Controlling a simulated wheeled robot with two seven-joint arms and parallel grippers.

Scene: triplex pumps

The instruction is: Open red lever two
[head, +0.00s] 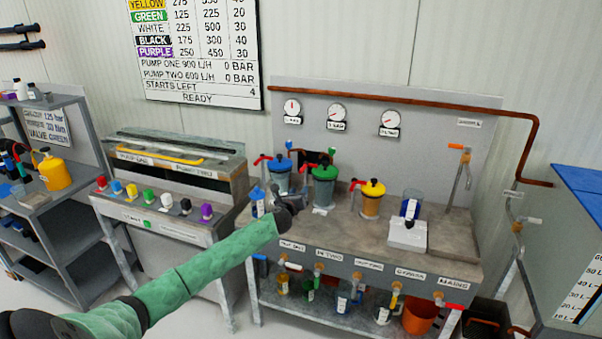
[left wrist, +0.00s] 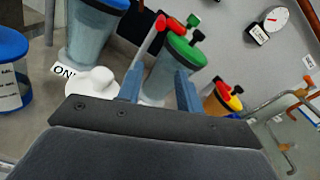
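The green-lidded canister (head: 323,186) stands between a blue-lidded one and a yellow-lidded one on the pump bench. Its red lever (head: 301,168) sticks out to the left of the lid. In the left wrist view this red lever (left wrist: 153,38) rises slantwise beside the green lid (left wrist: 186,52), beyond the fingers. My left gripper (head: 291,202) is in front of the canister; the left wrist view shows its two fingers (left wrist: 158,76) apart, with nothing clearly held. Its distance to the lever is hard to tell. My right gripper does not show.
The blue-lidded canister (head: 281,177) and yellow-lidded canister (head: 371,200) flank the green one. A label reading "ON" (left wrist: 65,70), partly covered, lies by the blue one. A blue-capped container (left wrist: 12,75) is at far left. A white box (head: 407,235) stands at the bench's right front.

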